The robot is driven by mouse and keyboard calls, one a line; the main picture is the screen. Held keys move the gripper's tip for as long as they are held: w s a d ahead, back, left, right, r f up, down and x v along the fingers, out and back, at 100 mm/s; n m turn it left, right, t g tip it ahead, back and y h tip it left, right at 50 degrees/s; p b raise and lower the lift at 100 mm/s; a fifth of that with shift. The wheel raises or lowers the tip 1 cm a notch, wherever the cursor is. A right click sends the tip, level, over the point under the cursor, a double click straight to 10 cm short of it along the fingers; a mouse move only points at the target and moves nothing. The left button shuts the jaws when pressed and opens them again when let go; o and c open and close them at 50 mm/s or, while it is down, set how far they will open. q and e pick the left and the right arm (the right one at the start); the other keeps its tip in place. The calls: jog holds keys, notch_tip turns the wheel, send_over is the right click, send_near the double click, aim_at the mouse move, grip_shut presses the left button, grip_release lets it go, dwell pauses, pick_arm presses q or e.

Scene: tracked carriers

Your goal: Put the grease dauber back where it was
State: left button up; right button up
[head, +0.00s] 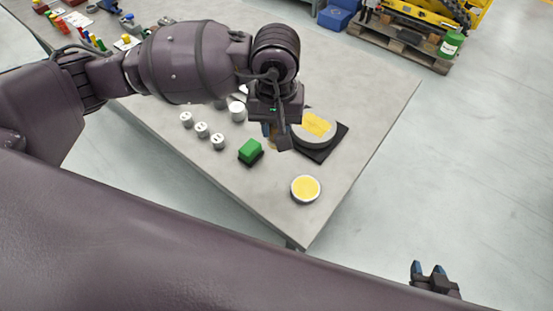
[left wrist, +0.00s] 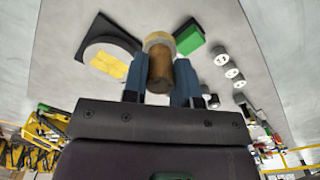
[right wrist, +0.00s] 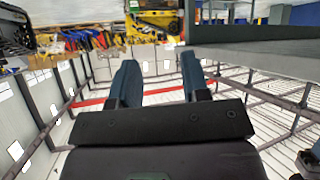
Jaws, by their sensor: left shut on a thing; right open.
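The grease dauber shows in the left wrist view as a brown, roughly cylindrical piece (left wrist: 160,72) between the fingers of my left gripper (left wrist: 158,92). The left gripper is shut on it. In the head view my left gripper (head: 276,140) is over the grey table, beside the round grey plate, and mostly hides the dauber. A round tin with a yellow top (head: 305,188) stands near the table's front corner; in the left wrist view it (left wrist: 157,38) lies in line behind the dauber. My right gripper (head: 432,275) is open and empty, off the table; its fingers also show in the right wrist view (right wrist: 160,80).
The grey plate (head: 300,137) bears a yellow patch and sits on a dark square base (head: 337,140). A green block (head: 250,150) and several small white pots (head: 202,130) stand left of the gripper. Bare table (head: 270,200) lies around the tin.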

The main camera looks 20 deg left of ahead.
pick_arm(q)
notch_tip(320, 180, down, 9)
jog(key=shift+w, duration=0.1)
notch_tip(320, 180, down, 4)
jog(key=shift+r+p, duration=0.15)
jog(key=shift+p, duration=0.25)
jog(key=shift+f, duration=0.25)
pick_arm(e)
jog(key=shift+w+r, duration=0.2)
jog(key=shift+r, duration=0.4)
pick_arm(q)
jog(key=shift+f, duration=0.2)
pick_arm(e)
jog(key=shift+w+f, duration=0.1)
jog(key=shift+f, duration=0.05)
